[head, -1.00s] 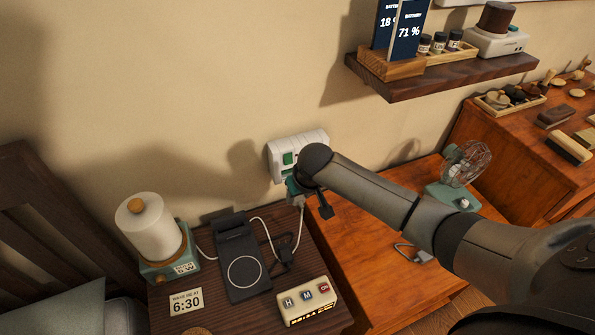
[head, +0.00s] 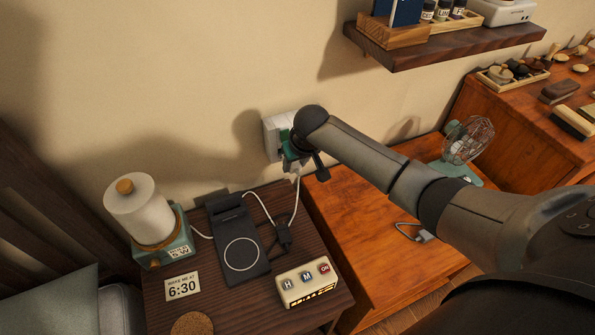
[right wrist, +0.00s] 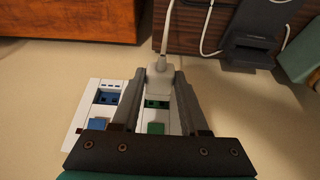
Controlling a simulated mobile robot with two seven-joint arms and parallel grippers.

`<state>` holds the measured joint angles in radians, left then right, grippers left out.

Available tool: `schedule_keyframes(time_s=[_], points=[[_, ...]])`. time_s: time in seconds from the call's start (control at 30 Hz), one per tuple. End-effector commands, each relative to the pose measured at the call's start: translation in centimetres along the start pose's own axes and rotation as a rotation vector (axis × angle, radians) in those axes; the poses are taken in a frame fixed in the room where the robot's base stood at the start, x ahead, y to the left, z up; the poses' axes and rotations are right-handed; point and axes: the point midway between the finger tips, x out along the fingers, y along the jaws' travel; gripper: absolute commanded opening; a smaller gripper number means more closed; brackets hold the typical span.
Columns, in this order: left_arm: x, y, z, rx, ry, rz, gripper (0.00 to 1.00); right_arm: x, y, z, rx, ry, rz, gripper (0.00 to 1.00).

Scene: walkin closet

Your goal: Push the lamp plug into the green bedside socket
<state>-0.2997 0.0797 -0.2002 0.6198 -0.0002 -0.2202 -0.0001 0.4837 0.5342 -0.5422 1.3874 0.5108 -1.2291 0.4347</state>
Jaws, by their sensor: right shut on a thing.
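My right gripper (right wrist: 160,80) is shut on a pale grey plug (right wrist: 160,84) with a white cable trailing from it. The plug is in front of the white wall socket panel (right wrist: 80,116), over the side with the green socket (right wrist: 157,104). I cannot tell whether its pins have entered. A blue socket (right wrist: 108,98) is beside it. In the head view my right gripper (head: 298,157) covers much of the panel (head: 269,137). The lamp (head: 137,208), a white cylinder on a teal base, stands on the dark bedside table. My left gripper is not in view.
On the dark table (head: 215,302) lie a black charging pad (head: 240,253), a cream button box (head: 308,283) and a 6:30 card (head: 182,287). Another plug (head: 425,236) lies on the orange cabinet near a teal fan (head: 465,150). A shelf (head: 440,45) hangs above.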

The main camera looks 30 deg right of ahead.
Motion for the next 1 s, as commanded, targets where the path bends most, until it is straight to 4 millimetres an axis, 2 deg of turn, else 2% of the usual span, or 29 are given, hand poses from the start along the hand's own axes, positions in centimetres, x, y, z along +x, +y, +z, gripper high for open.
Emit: schedule_keyframes(time_s=[0.43, 1.0], points=[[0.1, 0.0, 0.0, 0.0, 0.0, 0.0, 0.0, 0.0, 0.0, -0.2, 0.0, 0.0, -0.001, 0.0], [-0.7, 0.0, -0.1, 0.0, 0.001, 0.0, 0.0, 0.1, -0.1, -0.2, 0.0, 0.001, -0.001, 0.0]])
